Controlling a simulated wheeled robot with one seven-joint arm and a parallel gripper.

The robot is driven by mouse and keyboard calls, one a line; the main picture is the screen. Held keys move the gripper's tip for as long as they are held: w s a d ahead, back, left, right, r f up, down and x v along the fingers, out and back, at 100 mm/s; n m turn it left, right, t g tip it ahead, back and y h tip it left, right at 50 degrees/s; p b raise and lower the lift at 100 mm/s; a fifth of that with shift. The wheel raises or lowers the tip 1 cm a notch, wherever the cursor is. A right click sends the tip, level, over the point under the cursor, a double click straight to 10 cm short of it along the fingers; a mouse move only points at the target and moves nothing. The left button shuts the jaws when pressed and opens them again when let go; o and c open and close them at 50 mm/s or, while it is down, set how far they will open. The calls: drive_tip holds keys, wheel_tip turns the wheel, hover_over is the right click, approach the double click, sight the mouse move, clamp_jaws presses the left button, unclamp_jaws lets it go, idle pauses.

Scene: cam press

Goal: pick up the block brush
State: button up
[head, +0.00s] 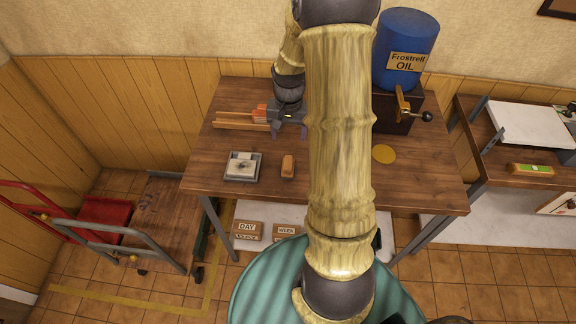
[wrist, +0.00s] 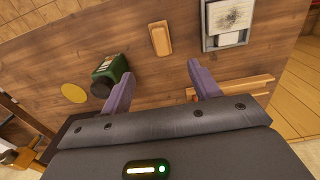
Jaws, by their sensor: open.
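The block brush, seen as a small tan wooden block (head: 288,165), lies on the workbench near its front edge, just right of a grey tray. In the wrist view the brush (wrist: 160,38) is ahead of the fingertips, roughly midway between their lines. Its bristles cannot be made out. My gripper (head: 289,136) is above the bench, farther back than the brush and apart from it. In the wrist view my gripper (wrist: 160,76) has its two purple fingers spread, with only bare bench between them.
The grey tray (wrist: 203,42) holds a pale, dark-smudged pad. Wooden rails (wrist: 238,86) lie near the right finger. A yellow disc (head: 384,154) and blue oil drum (head: 404,50) are to the right.

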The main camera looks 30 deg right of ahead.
drive_tip(key=p, duration=0.2)
approach(288, 161)
drive_tip(key=f, duration=0.5)
drive_tip(key=shift+s+f, duration=0.2)
drive_tip(key=shift+f, duration=0.05)
drive_tip(key=shift+f, duration=0.1)
drive_tip(key=shift+w+f+p, duration=0.1)
drive_tip(key=shift+f+p, duration=1.25)
drive_tip(key=shift+f, duration=1.2)
drive_tip(key=c, duration=1.1)
drive_tip(key=shift+r, duration=0.1)
wheel_tip(288, 161, up, 10)
drive_tip(key=b, duration=0.3)
